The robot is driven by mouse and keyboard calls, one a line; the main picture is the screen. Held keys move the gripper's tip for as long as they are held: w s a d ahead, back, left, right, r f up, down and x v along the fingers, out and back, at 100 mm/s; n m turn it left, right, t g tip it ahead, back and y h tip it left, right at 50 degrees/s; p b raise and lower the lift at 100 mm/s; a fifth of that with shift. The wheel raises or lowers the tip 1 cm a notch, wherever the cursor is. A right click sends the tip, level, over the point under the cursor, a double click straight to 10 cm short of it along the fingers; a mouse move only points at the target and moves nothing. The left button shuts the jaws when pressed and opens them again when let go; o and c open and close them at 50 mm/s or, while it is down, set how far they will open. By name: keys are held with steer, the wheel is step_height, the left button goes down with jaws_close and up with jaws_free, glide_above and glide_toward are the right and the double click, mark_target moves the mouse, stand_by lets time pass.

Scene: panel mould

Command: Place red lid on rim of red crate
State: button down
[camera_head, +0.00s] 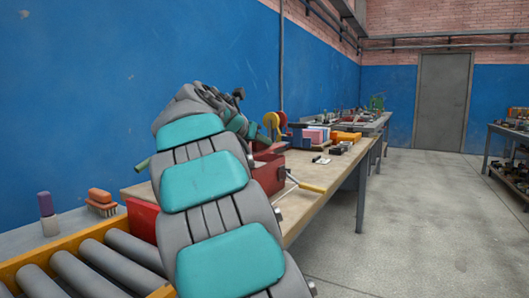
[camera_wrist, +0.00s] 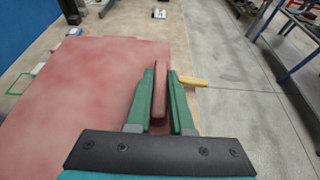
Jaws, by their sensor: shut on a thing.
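In the wrist view my gripper (camera_wrist: 160,76) has its two green fingers closed on a narrow upright red handle. A broad flat red surface, which looks like the red lid (camera_wrist: 85,85), spreads below and to the left of the fingers. In the head view the red crate (camera_head: 271,174) stands on the workbench, partly behind my arm. My arm hides the gripper and most of the lid there. I cannot tell whether the lid touches the crate rim.
The wooden workbench (camera_head: 325,170) holds a yellow-handled tool (camera_head: 307,185) right of the crate and several small items and boxes farther back. A roller conveyor (camera_head: 95,265) with a brush (camera_head: 101,203) beside it is at lower left. Open floor (camera_head: 420,210) lies right.

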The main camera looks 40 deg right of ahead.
mark_target(245, 151)
steer(key=w+d, duration=0.5)
steer(key=shift+w+d+f, duration=0.1)
steer(key=shift+d+f, duration=0.15)
steer(key=shift+f, duration=0.15)
step_height(245, 151, down, 4)
steer(key=shift+r+b, duration=0.25)
steer(key=shift+b, duration=0.15)
steer(key=c, duration=0.8)
jaws_free()
steer(key=shift+f, duration=0.1)
steer(key=v, duration=1.2)
steer(key=shift+r+p, duration=0.2)
steer(key=shift+p, duration=0.15)
